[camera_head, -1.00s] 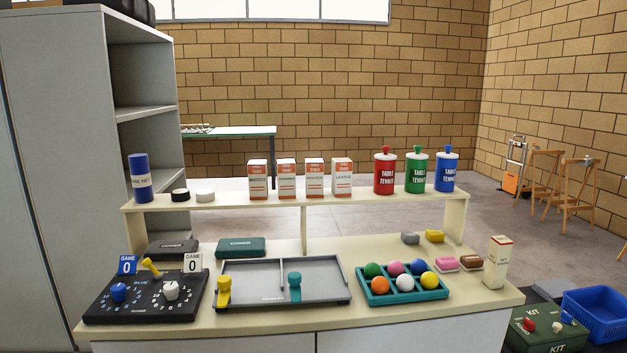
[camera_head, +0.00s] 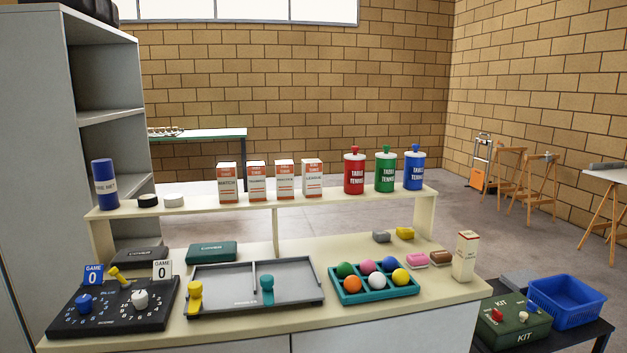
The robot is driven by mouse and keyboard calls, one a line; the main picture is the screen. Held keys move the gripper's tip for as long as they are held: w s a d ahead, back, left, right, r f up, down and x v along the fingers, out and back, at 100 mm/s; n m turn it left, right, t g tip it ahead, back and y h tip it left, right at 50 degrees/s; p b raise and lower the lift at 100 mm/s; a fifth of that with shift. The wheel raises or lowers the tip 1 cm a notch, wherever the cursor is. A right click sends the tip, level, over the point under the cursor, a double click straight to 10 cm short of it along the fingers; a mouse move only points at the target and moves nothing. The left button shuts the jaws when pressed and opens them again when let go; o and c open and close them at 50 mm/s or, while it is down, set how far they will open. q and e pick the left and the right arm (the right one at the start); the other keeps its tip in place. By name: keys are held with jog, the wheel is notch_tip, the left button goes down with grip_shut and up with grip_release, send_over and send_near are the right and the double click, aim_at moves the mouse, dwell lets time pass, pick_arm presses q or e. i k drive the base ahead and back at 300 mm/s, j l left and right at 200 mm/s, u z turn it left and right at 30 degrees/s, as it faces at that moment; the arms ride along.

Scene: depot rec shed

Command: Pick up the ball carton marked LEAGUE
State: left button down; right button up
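Several white and orange ball cartons stand upright in a row on the raised shelf. The rightmost one, the LEAGUE carton (camera_head: 312,178), appears to read LEAGUE on its front. To its left stand three similar cartons (camera_head: 285,180), (camera_head: 257,181), (camera_head: 228,183); their labels are small, and the leftmost seems to read MATCH. A red table tennis canister (camera_head: 354,172) stands to the right of the LEAGUE carton with a gap between them. Neither of my grippers is in view.
The raised shelf (camera_head: 250,208) sits on a cream counter (camera_head: 300,325). In front are a grey divided tray (camera_head: 225,298), a teal ball tray (camera_head: 350,299) and a black scoreboard (camera_head: 110,322). Green and blue canisters (camera_head: 386,171), (camera_head: 414,170) stand right; a tall carton (camera_head: 465,256) stands at the counter's right end.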

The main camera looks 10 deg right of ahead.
aim_at(312, 169)
jog(key=l+u, duration=0.15)
jog(key=u, duration=0.7)
jog(key=l+u, duration=0.7)
jog(key=l, duration=0.2)
jog(key=k+l+u, duration=0.1)
jog(key=l+u, duration=0.15)
jog(key=l, duration=0.65)
